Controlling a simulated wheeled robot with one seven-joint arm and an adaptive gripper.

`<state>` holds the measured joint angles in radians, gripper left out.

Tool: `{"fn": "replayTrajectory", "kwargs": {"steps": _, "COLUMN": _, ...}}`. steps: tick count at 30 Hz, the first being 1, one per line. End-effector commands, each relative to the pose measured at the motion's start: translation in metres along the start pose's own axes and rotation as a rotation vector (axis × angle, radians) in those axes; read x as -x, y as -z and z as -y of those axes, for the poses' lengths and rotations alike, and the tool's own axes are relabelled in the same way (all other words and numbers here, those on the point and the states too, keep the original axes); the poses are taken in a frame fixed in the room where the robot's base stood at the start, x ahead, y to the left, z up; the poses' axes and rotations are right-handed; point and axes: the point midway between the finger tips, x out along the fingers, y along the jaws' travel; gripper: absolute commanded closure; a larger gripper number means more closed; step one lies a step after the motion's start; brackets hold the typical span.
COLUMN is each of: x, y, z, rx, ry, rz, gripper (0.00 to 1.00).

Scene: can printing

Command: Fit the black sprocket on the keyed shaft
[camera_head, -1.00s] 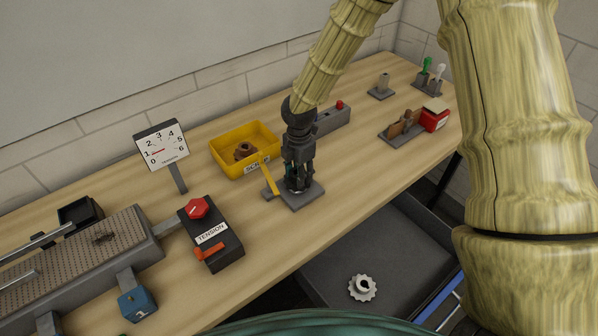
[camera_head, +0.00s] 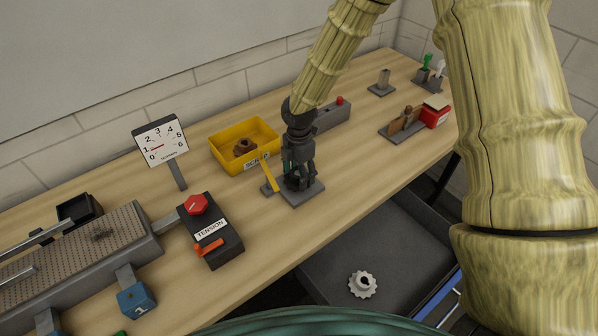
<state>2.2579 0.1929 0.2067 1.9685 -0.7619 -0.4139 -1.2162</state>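My gripper (camera_head: 297,181) points straight down over a square grey base plate (camera_head: 312,193) in the middle of the bench. Its dark fingers are low, close above the plate. A dark shape shows between and behind the fingers; I cannot tell whether it is the black sprocket, the keyed shaft or part of the gripper. Whether the fingers are shut on anything is not clear. A yellow lever (camera_head: 268,174) stands tilted just left of the plate. A pale grey toothed sprocket (camera_head: 361,284) lies in the open dark drawer below the bench front.
A yellow bin (camera_head: 221,157) holding a brown part (camera_head: 243,147) is behind and left of the gripper. A grey box with a red button (camera_head: 333,117) is behind it. The black tension box (camera_head: 224,247) and gauge (camera_head: 161,141) stand left. Bench right of the plate is clear.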

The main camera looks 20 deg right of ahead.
Motion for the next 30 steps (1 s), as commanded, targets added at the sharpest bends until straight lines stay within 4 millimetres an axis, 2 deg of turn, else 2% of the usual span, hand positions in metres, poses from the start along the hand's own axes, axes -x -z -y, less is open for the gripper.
{"fn": "replayTrajectory", "kwargs": {"steps": 9, "x": 0.001, "y": 0.000, "z": 0.000, "rx": 0.000, "ry": 0.000, "rz": 0.000, "gripper": 0.35}}
{"fn": "replayTrajectory", "kwargs": {"steps": 14, "x": 0.012, "y": 0.000, "z": -0.001, "rx": 0.000, "ry": -0.003, "rz": 0.000, "gripper": 0.35}}
{"fn": "replayTrajectory", "kwargs": {"steps": 30, "x": 0.099, "y": 0.000, "z": 0.000, "rx": 0.000, "ry": -0.002, "rz": -0.001, "gripper": 0.35}}
